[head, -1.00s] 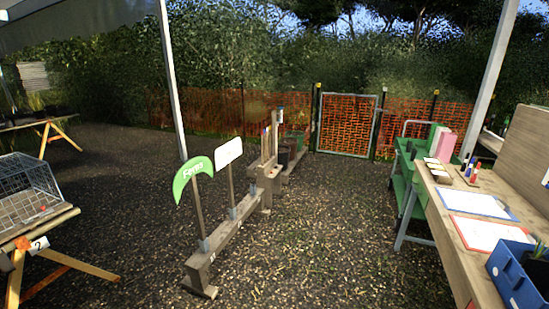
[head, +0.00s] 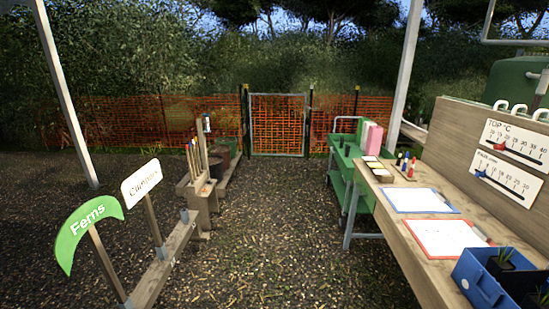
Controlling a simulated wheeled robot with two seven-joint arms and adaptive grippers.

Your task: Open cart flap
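A green cart (head: 352,165) with a push handle stands past the far end of the wooden bench, on the right side of the path. Dark pots and a pink and green upright item stand on its top. A cart flap cannot be made out at this distance. Neither of my grippers shows in the head view.
A wooden bench (head: 385,194) with clipboards and a blue crate (head: 486,281) runs along the right. A low timber rail with a green Ferns sign (head: 88,230) and a white sign (head: 141,183) lines the left. The gravel path between is clear up to a mesh gate (head: 278,125).

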